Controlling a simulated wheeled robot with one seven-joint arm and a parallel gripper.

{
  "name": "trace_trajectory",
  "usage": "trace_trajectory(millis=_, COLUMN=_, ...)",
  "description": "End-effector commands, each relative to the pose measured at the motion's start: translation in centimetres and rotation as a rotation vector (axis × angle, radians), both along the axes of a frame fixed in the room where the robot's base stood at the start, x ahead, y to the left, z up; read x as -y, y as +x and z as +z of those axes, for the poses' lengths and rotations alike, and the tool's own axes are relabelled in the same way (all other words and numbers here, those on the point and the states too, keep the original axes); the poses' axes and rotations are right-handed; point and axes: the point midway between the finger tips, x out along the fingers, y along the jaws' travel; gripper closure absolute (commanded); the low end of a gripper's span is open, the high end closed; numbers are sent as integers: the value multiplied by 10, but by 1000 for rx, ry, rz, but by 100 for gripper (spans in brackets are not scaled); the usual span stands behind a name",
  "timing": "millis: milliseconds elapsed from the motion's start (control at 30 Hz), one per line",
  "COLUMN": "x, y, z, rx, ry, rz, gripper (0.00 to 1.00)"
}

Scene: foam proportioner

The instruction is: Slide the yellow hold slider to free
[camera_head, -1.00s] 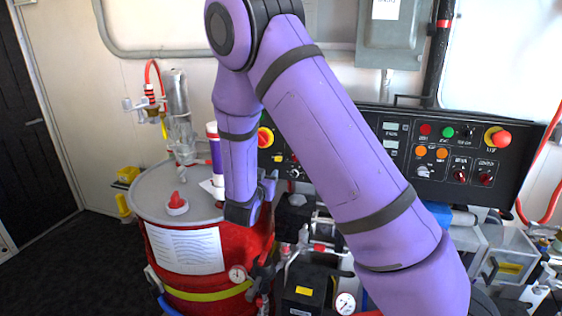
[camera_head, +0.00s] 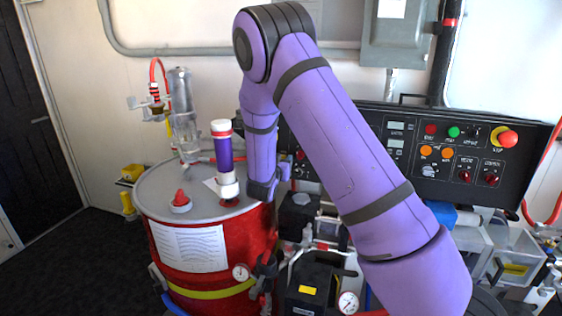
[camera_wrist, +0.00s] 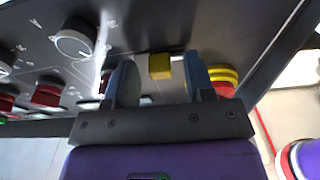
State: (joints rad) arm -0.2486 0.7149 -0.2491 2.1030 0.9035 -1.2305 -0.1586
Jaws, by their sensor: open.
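The yellow hold slider (camera_wrist: 159,66) shows as a small yellow block on the dark control panel (camera_wrist: 150,25) in the wrist view. My gripper (camera_wrist: 158,80) is open, with one finger on either side of the slider in the picture. I cannot tell whether either finger touches it or how deep the gap to the panel is. In the head view my gripper (camera_head: 268,180) is in front of the left end of the panel (camera_head: 400,165), and my arm hides the slider there.
A red drum (camera_head: 238,238) stands left of my gripper, with a purple-and-white cylinder (camera_head: 223,155) on its lid. A grey knob (camera_wrist: 75,42) and red knobs (camera_wrist: 47,92) lie left of the slider in the wrist view; a yellow-and-red button (camera_wrist: 222,80) lies close right.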

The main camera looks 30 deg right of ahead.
Motion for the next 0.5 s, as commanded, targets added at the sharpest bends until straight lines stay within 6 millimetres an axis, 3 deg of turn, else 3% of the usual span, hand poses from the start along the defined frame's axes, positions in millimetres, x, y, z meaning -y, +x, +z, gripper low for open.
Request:
trace_trajectory(millis=267, x=1, y=1, z=0, rx=-1, ry=1, rz=0, gripper=51)
trace_trajectory(millis=400, x=1, y=1, z=0, rx=-1, ry=1, rz=0, gripper=83)
trace_trajectory(millis=500, x=1, y=1, z=0, rx=0, ry=0, rz=0, gripper=100)
